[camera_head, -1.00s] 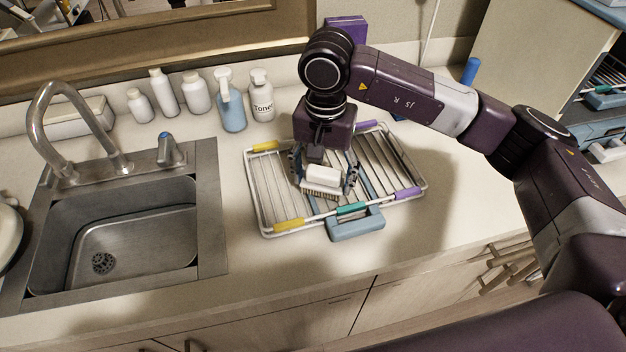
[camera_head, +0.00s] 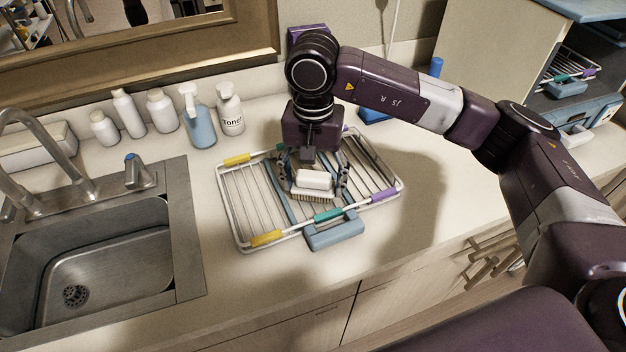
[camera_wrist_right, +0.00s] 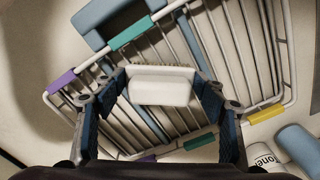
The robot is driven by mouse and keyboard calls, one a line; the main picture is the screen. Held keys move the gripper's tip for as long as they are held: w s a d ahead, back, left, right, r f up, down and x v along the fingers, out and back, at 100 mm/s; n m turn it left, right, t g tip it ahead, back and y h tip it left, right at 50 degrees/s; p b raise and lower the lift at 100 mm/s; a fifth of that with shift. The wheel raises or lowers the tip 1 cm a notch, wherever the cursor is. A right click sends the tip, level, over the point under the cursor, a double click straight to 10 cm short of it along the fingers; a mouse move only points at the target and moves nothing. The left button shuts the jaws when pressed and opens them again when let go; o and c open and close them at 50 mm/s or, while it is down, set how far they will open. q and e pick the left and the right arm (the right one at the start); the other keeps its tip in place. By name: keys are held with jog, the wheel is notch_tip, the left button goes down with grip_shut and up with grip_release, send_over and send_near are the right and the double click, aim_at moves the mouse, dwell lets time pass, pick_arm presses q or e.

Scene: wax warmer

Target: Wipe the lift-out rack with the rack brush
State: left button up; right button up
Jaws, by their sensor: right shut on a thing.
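The lift-out rack (camera_head: 241,208) lies flat on the counter, a white wire frame with yellow, teal and purple sleeves and a blue handle (camera_head: 334,232) at its front. It fills much of the right wrist view (camera_wrist_right: 215,45). My right gripper (camera_head: 315,180) is over the middle of the rack, shut on the rack brush (camera_head: 314,181), a white block with pale bristles. The brush sits between the two fingers in the right wrist view (camera_wrist_right: 161,86). Its bristles are at the wires; whether they touch I cannot tell. My left gripper is not in view.
A steel sink (camera_head: 105,262) with a faucet is left of the rack. Several bottles, including a blue pump bottle (camera_head: 198,125) and a Toner bottle (camera_head: 230,115), stand behind along the wall. Counter right of the rack is clear.

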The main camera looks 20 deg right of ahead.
jog(key=shift+f+b, duration=0.35)
jog(key=shift+b, duration=0.15)
dwell(0.8)
jog(key=shift+w+d+f+b, duration=0.15)
jog(key=shift+d+b, duration=0.25)
jog(key=shift+d, duration=0.45)
jog(key=shift+w+d+b, duration=0.1)
jog(key=shift+d+b, duration=0.55)
jog(key=shift+d, duration=1.5)
jog(key=shift+a, duration=0.1)
jog(key=shift+s+a, duration=0.15)
jog(key=shift+a, duration=1.3)
jog(key=shift+s+a, duration=0.1)
jog(key=shift+a, duration=1.35)
